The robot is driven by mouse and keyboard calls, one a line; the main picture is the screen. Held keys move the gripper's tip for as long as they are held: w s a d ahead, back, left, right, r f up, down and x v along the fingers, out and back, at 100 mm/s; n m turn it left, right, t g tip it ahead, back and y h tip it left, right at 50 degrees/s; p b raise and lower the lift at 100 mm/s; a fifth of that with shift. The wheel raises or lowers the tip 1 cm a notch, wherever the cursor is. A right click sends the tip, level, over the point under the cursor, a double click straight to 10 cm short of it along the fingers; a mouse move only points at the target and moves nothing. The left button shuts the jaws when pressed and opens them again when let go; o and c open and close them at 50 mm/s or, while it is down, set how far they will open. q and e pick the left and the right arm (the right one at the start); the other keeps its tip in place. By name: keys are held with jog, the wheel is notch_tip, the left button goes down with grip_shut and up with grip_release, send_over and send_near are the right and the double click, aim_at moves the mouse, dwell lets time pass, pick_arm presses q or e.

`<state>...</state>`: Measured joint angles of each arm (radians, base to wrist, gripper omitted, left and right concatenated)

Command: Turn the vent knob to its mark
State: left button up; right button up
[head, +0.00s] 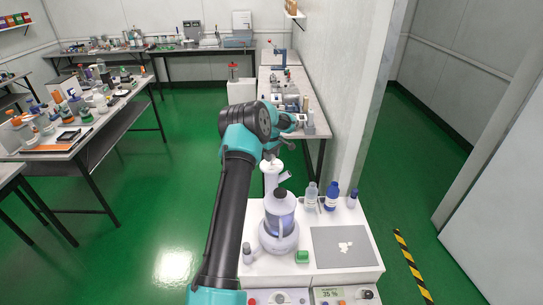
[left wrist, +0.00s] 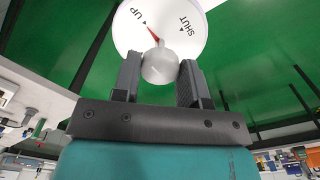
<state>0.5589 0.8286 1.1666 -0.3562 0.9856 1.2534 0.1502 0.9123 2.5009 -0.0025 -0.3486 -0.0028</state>
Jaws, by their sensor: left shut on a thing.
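The vent knob (left wrist: 160,66) is a round grey knob in front of a white dial disc (left wrist: 185,30) in the left wrist view. The dial has two black marks, UP and SHUT. A red pointer at the knob points up and left, close to the UP mark. My left gripper (left wrist: 161,72) is shut on the knob, one finger on each side. In the head view my left gripper (head: 279,148) is small and partly hidden by its own wrist, above a white column (head: 271,172). The knob cannot be made out there. My right gripper is not in view.
A cluttered side table (head: 75,140) stands at left. Green floor between them is clear.

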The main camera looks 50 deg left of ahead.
pick_arm(q)
jog(key=o, duration=0.9)
jog(key=shift+r, duration=0.15)
notch_tip(320, 180, up, 17)
jog(key=shift+r, duration=0.1)
dwell(0.6)
